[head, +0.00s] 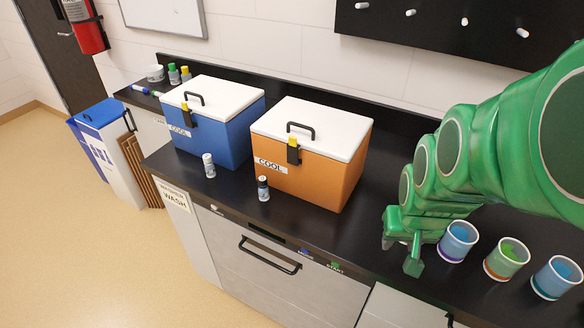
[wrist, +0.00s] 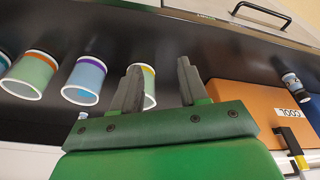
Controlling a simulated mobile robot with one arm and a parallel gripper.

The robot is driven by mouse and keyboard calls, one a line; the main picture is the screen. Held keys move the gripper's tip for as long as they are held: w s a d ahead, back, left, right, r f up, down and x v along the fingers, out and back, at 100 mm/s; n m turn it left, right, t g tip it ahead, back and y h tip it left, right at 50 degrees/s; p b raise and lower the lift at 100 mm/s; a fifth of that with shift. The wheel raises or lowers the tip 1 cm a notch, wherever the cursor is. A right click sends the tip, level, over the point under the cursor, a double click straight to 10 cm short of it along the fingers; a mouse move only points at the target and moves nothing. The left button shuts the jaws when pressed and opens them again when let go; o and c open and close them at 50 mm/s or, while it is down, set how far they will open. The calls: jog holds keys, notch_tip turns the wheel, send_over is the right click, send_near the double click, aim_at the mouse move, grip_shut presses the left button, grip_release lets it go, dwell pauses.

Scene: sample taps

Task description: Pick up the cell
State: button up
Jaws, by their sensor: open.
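My gripper (head: 401,256) is open over the black counter, to the left of the cups in the head view. Its two fingers also show in the wrist view (wrist: 158,78), with nothing held between them. A yellow-banded cup (wrist: 149,86) shows partly behind the left finger in the wrist view; I cannot tell how far beyond it stands. I cannot tell for sure which thing is the cell. A small pale-blue item (wrist: 83,116) shows only partly at the gripper's edge in the wrist view. A white-capped vial (head: 209,166) and a dark-labelled vial (head: 263,189) stand before the coolers.
A blue cooler (head: 233,130) and an orange cooler (head: 337,180) stand shut on the counter (head: 345,228). Purple-banded (head: 459,242), orange-banded (head: 505,260) and blue (head: 556,279) cups stand right of my gripper. Bare counter lies between the orange cooler and my gripper.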

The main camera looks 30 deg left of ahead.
jog(key=w+a+f+n+t+y, duration=0.1)
jog(key=w+a, duration=0.2)
jog(key=a, duration=0.5)
jog(key=w+a+f+n+t+y, duration=0.1)
jog(key=w+a+f, duration=0.1)
jog(key=a, duration=0.7)
jog(key=n+t+y, duration=0.1)
jog(key=t+y, duration=0.1)
jog(key=y, duration=0.1)
send_near(264, 190)
jog(key=x, duration=0.4)
jog(key=shift+a+r, duration=0.1)
jog(key=shift+a, duration=0.3)
jog(key=shift+d+x, duration=0.15)
jog(key=shift+x, duration=1.75)
jog(key=shift+d+x, duration=0.15)
jog(key=shift+x, duration=1.75)
jog(key=c, duration=0.7)
